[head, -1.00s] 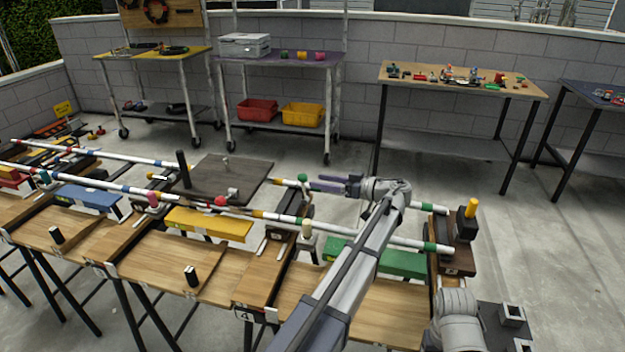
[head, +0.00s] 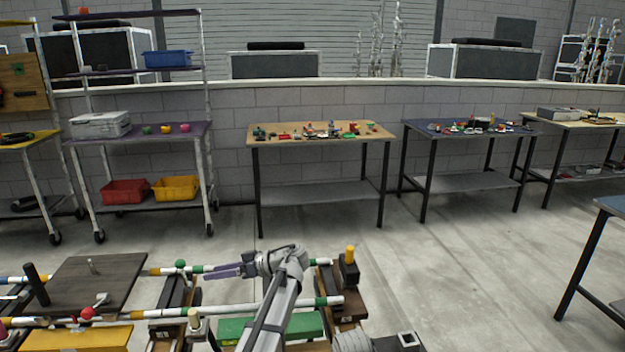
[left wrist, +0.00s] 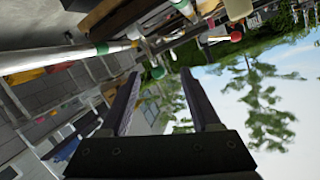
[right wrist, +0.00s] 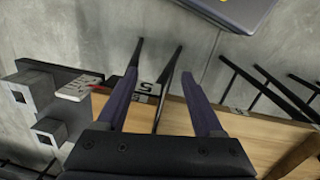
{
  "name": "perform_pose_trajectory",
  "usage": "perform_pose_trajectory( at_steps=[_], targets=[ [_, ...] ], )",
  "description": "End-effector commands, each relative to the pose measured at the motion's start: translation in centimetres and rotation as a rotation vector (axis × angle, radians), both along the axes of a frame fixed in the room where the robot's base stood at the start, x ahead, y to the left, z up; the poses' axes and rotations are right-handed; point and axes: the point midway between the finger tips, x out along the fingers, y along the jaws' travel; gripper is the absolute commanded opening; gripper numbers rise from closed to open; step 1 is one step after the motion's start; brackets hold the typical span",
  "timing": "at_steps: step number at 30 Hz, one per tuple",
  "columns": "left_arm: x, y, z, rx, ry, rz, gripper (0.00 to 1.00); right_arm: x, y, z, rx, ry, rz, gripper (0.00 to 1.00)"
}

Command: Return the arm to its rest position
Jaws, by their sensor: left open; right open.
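My left arm reaches in from the bottom of the head view. Its gripper (head: 228,271) points left over the white pipes with coloured bands (head: 255,307); I cannot tell its exact height above them. In the left wrist view its two dark fingers (left wrist: 160,76) stand apart with nothing between them, and the view looks tilted, with sky and trees at the right. My right gripper (right wrist: 158,76) shows in the right wrist view, fingers apart and empty, above a wooden bench end marked 5. It is outside the head view.
A dark board (head: 88,283) lies across the pipes at left. A yellow block (head: 80,339) and a green block (head: 240,330) sit below. A wood-topped table (head: 320,135) and a dark table (head: 465,128) stand at the back. Open concrete floor lies right of the bench.

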Motion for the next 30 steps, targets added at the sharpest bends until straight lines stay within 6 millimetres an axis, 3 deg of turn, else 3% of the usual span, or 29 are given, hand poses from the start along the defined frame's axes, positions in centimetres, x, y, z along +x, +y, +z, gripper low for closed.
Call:
perform_pose_trajectory(
  at_steps=[1,6,12,16,21,30],
  targets=[
    [-2.6,-1.4,1.5,-0.084,0.089,-0.048,0.64,0.0,0.0,3.2,0.000,0.000,0.000,0.69],
    [-9.4,-7.8,0.8,-0.419,0.456,-0.312,0.64,0.0,0.0,9.2,0.000,0.000,0.000,0.69],
    [-17.8,-16.4,1.3,-0.742,0.817,-0.732,0.64,0.0,0.0,15.2,0.000,0.000,-0.001,0.69],
    [-22.2,-20.8,2.2,-0.874,0.963,-0.983,0.64,0.0,0.0,17.7,0.000,0.000,-0.001,0.69],
    [-25.4,-24.1,3.0,-0.958,1.051,-1.185,0.64,0.0,0.0,19.2,0.000,0.000,-0.001,0.69],
    [-25.9,-25.0,2.9,-0.977,1.071,-1.239,0.64,0.0,0.0,19.2,0.000,0.000,-0.001,0.69]
  ],
)
